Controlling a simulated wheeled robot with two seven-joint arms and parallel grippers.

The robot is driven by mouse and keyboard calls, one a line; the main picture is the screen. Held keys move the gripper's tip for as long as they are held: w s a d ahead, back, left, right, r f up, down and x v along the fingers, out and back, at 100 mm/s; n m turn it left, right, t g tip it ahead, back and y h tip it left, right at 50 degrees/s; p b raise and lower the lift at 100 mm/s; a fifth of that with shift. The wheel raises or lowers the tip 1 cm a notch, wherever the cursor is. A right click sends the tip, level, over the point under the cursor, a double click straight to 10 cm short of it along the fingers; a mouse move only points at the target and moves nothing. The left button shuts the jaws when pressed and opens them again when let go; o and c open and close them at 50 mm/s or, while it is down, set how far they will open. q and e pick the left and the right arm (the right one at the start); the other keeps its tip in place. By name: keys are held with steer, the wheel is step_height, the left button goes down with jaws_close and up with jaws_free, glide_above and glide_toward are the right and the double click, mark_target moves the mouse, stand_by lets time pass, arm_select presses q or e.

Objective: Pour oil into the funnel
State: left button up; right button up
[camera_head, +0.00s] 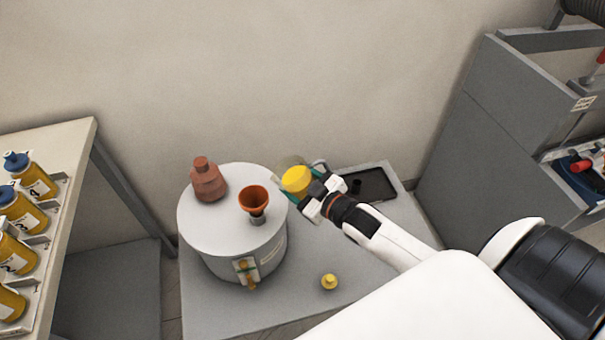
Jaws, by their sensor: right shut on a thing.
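An orange-brown funnel (254,200) stands upright in the top of a grey cylindrical transformer tank (210,237). A reddish-brown bushing (207,180) stands on the tank top, left of the funnel. My right gripper (311,196) is just right of the funnel, at about the tank's right edge. It is shut on a container with a yellow face (295,181), which looks like the oil vessel. The container is tilted, with the yellow side toward the camera; its rear is partly hidden by the gripper, and I cannot see any oil flowing. My left gripper is not in view.
A small yellow cap-like part (329,282) lies on the grey table (300,306). A dark tray (374,184) is behind my right gripper. Several yellow bottles with blue caps (22,208) stand on a left shelf. A grey cabinet (480,130) stands at right.

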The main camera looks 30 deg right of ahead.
mark_target(285, 171)
steer(key=shift+w+a+r+n+p, duration=0.1)
steer(key=shift+a+r+n+p, duration=0.1)
steer(key=shift+r+n+p, duration=0.25)
steer(key=a+r+n+g+h+p, duration=0.1)
steer(key=p, duration=0.2)
steer(key=shift+w+r+p, duration=0.1)
steer(key=shift+w+p, duration=0.05)
steer(key=shift+p, duration=0.25)
steer(key=shift+a+n+p, duration=0.2)
steer(key=shift+n+p, duration=0.25)
steer(key=shift+p, duration=0.2)
steer(key=shift+r+g, duration=0.1)
steer(key=shift+g, duration=0.2)
steer(key=shift+r+h+p, duration=0.2)
steer(key=shift+h+p, duration=0.2)
steer(key=shift+p, duration=0.25)
steer(key=shift+n, duration=0.3)
stand_by(0.9)
steer(key=shift+r+p, duration=0.15)
steer(key=shift+p, duration=0.5)
steer(key=shift+r, duration=0.1)
stand_by(0.8)
